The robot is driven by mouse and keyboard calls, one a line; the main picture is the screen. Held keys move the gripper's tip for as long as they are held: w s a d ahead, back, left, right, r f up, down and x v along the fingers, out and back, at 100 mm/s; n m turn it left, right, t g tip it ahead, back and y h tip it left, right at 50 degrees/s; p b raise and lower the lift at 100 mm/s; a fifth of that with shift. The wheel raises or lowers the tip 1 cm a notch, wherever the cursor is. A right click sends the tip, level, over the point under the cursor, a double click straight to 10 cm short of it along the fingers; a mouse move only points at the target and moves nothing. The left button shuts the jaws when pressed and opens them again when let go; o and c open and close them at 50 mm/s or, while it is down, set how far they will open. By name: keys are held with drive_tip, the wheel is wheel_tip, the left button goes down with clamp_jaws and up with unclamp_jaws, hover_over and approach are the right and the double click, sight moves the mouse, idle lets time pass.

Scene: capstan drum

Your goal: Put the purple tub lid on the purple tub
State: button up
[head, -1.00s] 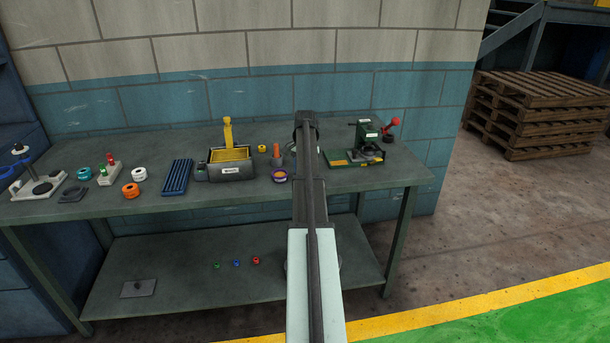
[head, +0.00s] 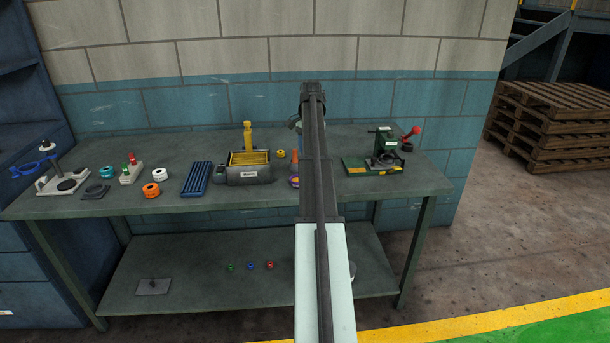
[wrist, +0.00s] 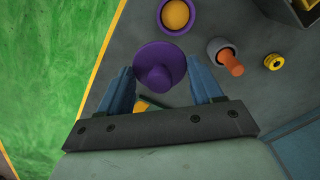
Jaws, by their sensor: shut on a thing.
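The purple tub lid (wrist: 160,58), a round disc with a knob, is between the two fingers of my gripper (wrist: 160,72) in the wrist view. The fingers are shut on it, one on each side. The purple tub (wrist: 165,26) is just beyond the lid at the top edge of that view, open, with yellow-orange content inside. In the head view the tub (head: 293,182) shows beside my arm on the bench, partly covered by it. The lid and fingertips are hidden behind my arm there.
A grey cup (wrist: 215,46) with an orange-handled thing (wrist: 232,65) and a yellow ring (wrist: 273,62) stand right of the tub. A dark box with a yellow inside (head: 249,174) stands to its left on the bench (head: 230,202). A green press (head: 384,148) stands right.

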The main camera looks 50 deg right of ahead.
sight(298, 180)
drive_tip(key=w+a, duration=0.3)
drive_tip(key=shift+w+a+f, duration=0.1)
drive_tip(key=shift+f, duration=2)
drive_tip(key=shift+w+a+f, duration=0.1)
drive_tip(key=shift+f, duration=2)
drive_tip(key=shift+f, duration=0.4)
drive_tip(key=o, duration=1)
wheel_tip(298, 180, up, 13)
drive_tip(key=shift+s+f, duration=0.1)
